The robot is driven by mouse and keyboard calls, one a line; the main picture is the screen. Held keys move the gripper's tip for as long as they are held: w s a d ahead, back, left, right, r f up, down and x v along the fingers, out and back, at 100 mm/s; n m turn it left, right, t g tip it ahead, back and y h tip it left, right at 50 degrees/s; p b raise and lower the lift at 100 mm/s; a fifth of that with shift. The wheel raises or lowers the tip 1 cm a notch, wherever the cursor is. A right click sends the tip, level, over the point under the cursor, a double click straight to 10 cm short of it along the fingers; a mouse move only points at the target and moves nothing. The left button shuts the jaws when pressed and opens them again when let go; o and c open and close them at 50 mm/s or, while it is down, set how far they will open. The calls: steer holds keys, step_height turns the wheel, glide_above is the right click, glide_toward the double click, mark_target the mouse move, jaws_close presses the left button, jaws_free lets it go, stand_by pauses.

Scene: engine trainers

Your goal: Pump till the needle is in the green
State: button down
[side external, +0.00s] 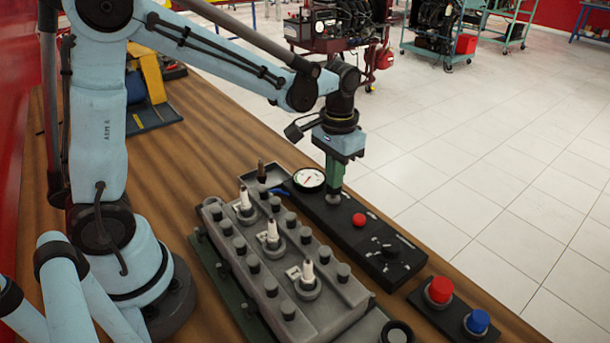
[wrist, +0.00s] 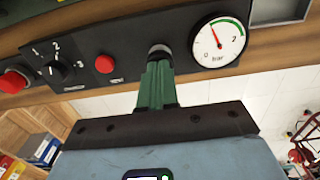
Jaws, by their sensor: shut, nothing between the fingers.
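The round white gauge (side external: 309,179) sits at the far left end of the black control panel (side external: 325,207). In the wrist view the gauge (wrist: 219,42) reads 0 to 2 bar, with a green arc along its top and right. Its red needle points up and slightly left, near the left end of the green arc; I cannot tell if it is inside. My gripper (side external: 335,182) points down, its green fingers shut and empty, over the grey pump knob (side external: 334,197) beside the gauge. In the wrist view the fingertips (wrist: 159,65) are at the knob (wrist: 160,50), apparently touching it.
A red button (side external: 359,220) and a black selector dial (side external: 389,250) follow along the panel. Larger red (side external: 439,290) and blue (side external: 478,321) buttons stand nearer the camera. A grey engine block (side external: 285,265) with upright plugs lies beside the panel. A small tray (side external: 250,178) holds parts.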

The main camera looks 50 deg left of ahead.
steer(key=shift+f, duration=0.65)
steer(key=shift+r, duration=1.6)
steer(key=shift+r, duration=2.5)
steer(key=shift+s, duration=0.1)
steer(key=s+a+t, duration=0.1)
steer(key=s+t, duration=0.6)
steer(key=s, duration=0.2)
steer(key=shift+s+a+f, duration=0.25)
steer(key=shift+s+f, duration=0.05)
steer(key=shift+s, duration=0.1)
